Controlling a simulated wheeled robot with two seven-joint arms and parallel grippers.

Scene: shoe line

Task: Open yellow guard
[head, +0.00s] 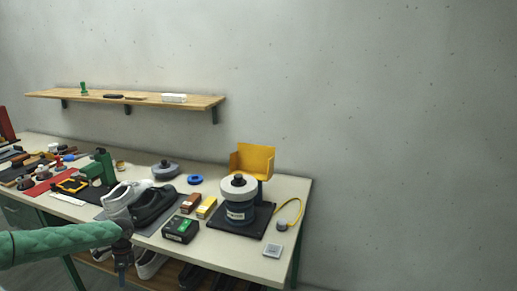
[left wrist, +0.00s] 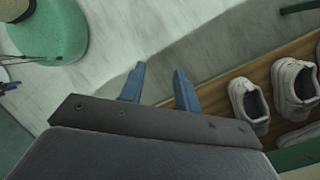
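The yellow guard (head: 254,159) stands upright at the back of a machine near the bench's right end. In front of it is a white round wheel (head: 238,187) with a dark knob on a dark base plate. My left gripper (head: 123,272) hangs low at the bench's front edge, left of and well away from the guard. In the left wrist view its two blue fingers (left wrist: 158,88) are apart with nothing between them. My right gripper is not in view.
The bench (head: 221,252) carries black and white shoes (head: 153,205), a green-black box (head: 180,230) and small blocks between my left gripper and the machine. A yellow cable loop (head: 290,212) lies right of the machine. Shoes (left wrist: 295,82) sit on a lower shelf. A wall shelf (head: 190,100) hangs behind.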

